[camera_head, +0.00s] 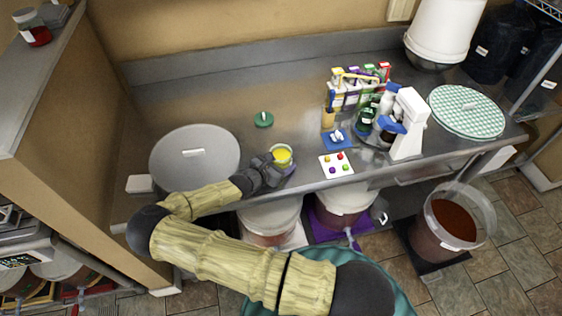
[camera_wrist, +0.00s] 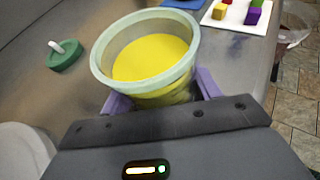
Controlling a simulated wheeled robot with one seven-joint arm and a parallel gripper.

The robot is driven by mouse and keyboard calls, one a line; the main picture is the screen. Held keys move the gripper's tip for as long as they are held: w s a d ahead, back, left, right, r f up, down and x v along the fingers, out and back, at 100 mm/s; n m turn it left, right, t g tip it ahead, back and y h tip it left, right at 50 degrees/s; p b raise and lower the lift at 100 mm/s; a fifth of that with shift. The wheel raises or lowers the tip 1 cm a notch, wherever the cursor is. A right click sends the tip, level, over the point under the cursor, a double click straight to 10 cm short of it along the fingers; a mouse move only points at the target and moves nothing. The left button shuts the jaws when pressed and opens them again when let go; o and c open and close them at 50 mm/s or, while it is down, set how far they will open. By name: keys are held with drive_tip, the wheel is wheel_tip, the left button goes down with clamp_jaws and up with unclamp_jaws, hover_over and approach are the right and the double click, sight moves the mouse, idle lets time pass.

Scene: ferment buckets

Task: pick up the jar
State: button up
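A pale green-rimmed jar with yellow contents (camera_head: 281,155) is near the front edge of the counter, in the middle. It fills the upper middle of the wrist view (camera_wrist: 150,58), with its open mouth toward the camera. My gripper (camera_head: 279,166) is at the jar from the left and front. In the wrist view its purple fingers (camera_wrist: 163,96) are spread, one on each side of the jar's lower body. The jar's base is hidden behind the gripper, so I cannot tell whether the fingers press on it or whether it rests on the counter.
A green lid (camera_head: 263,120) lies behind the jar. A white card with coloured cubes (camera_head: 337,165) and a blue mat (camera_head: 336,140) are to the right. A large grey lid (camera_head: 194,160) is to the left. Bottles and a white stand mixer (camera_head: 408,125) are farther right.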

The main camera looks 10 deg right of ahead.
drive_tip(key=c, duration=0.4)
drive_tip(key=shift+r, duration=0.2)
wheel_tip(320, 180, up, 18)
drive_tip(key=b, duration=0.2)
drive_tip(key=shift+f+b, duration=0.15)
drive_tip(key=shift+b, duration=0.25)
idle(0.4)
